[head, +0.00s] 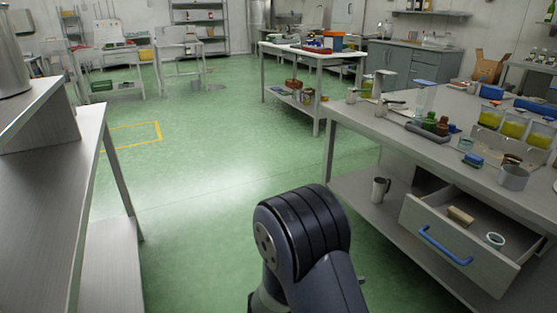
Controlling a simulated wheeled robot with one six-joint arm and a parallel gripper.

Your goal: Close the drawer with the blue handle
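The drawer (450,241) with the blue handle (444,246) is under the right-hand workbench and stands pulled out. A brown block-like item (460,216) and a small white round container (495,240) lie inside it. My dark arm rises at the bottom middle of the head view, to the left of the drawer and apart from it. My gripper is not visible in this view.
The right workbench (375,123) carries jars, bottles and trays. A metal jug (380,189) stands on its lower shelf, left of the drawer. A steel table (45,190) borders the left. The green floor (200,185) between them is clear.

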